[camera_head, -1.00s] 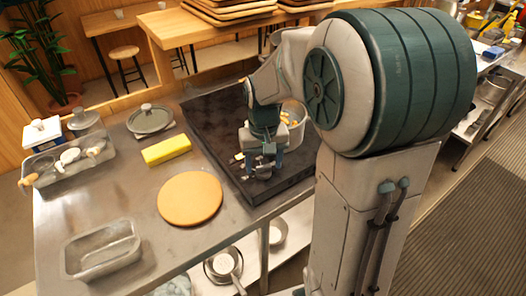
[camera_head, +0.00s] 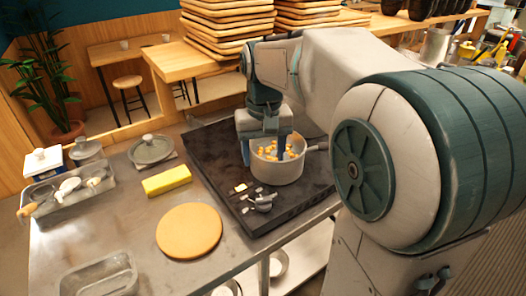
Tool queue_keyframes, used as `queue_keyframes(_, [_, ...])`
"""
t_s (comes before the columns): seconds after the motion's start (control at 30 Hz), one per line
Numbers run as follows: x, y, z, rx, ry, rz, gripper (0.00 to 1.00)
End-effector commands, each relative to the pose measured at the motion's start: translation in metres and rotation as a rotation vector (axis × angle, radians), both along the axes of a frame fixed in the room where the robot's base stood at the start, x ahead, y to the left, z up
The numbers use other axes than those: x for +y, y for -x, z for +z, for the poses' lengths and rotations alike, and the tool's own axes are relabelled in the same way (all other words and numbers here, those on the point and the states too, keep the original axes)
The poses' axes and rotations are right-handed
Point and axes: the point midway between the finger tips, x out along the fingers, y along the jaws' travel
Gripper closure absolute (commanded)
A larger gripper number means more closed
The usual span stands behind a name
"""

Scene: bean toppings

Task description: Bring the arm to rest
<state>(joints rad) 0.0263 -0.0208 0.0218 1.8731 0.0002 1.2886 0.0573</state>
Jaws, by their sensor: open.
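My gripper (camera_head: 270,150) hangs fingers-down at the far side of a metal pot (camera_head: 278,171), over or just behind its rim. The jaws are open; the pot partly hides the fingertips, and I cannot tell whether they touch it. The pot stands on a dark stove slab (camera_head: 215,168) and holds orange and pale pieces. My arm reaches in from the right over the slab.
Small pale pieces and a grey item (camera_head: 262,203) lie on the slab in front of the pot. A round wooden board (camera_head: 189,231), yellow block (camera_head: 166,180), lidded pan (camera_head: 151,149), utensil tray (camera_head: 68,190) and empty metal pan (camera_head: 98,275) stand left. Stacked boards (camera_head: 228,22) are behind.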

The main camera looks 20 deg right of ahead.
Motion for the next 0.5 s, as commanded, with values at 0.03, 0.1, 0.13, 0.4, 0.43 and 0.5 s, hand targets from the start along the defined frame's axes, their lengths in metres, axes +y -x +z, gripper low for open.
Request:
queue_keyframes(0.03, [0.000,0.000,0.000,0.000,0.000,0.000,0.40])
queue_keyframes(0.1, [0.000,0.000,0.000,0.000,0.000,0.000,0.40])
queue_keyframes(0.13, [0.000,0.000,0.000,0.000,0.000,0.000,0.40])
queue_keyframes(0.4, [0.000,0.007,-0.002,-0.011,0.001,0.002,0.40])
queue_keyframes(0.43, [0.000,0.012,-0.003,-0.018,0.001,0.003,0.40])
queue_keyframes(0.5, [0.000,0.028,-0.008,-0.045,0.003,0.008,0.40])
